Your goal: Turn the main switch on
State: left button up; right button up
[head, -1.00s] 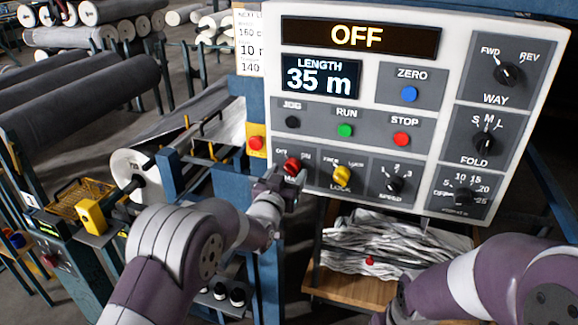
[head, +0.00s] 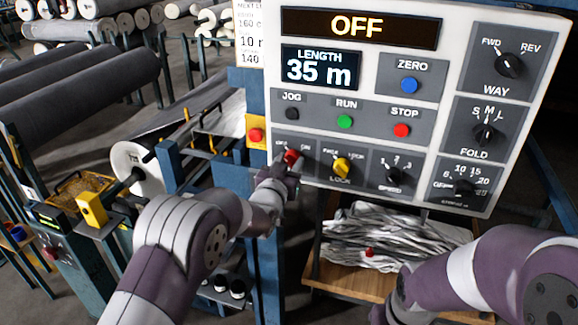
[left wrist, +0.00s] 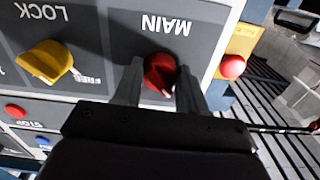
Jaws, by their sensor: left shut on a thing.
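The red main switch (head: 291,157) is a rotary knob at the lower left of the white control panel (head: 375,22). The panel's top display (head: 357,27) reads OFF. My left gripper (head: 284,171) is at the knob, its jaws shut on it. In the left wrist view, the red knob (left wrist: 160,74) sits between the two fingers (left wrist: 158,88), below the upside-down MAIN label. Its pale pointer mark shows at its lower edge. My right arm shows at the lower right, but its gripper is not visible.
The yellow lock knob (head: 341,167) is just right of the main switch. A red button on a yellow plate (head: 256,135) is just left of the panel. A wooden shelf (head: 345,285) with crumpled grey cloth lies below. Grey rolls (head: 75,97) lie at left.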

pick_arm(q)
jog(key=m+b, duration=0.4)
jog(key=b, duration=0.1)
jog(key=m+b, duration=0.4)
jog(key=b, duration=0.1)
jog(key=m+b, duration=0.4)
jog(key=shift+a+f+m+b, duration=0.1)
jog(key=shift+f+m+b, duration=0.15)
jog(key=shift+m+b, duration=0.15)
jog(key=m+b, duration=0.2)
jog(key=m, duration=0.1)
jog(key=shift+r+b, duration=0.1)
jog(key=shift+b, duration=0.3)
jog(key=shift+r+m+b, duration=0.15)
jog(key=shift+m+b, duration=0.55)
jog(key=shift+m, duration=0.1)
jog(key=o, duration=1)
jog(key=shift+o, duration=0.2)
jog(key=b+v, duration=0.3)
jog(key=v, duration=0.9)
jog(key=shift+s, duration=0.3)
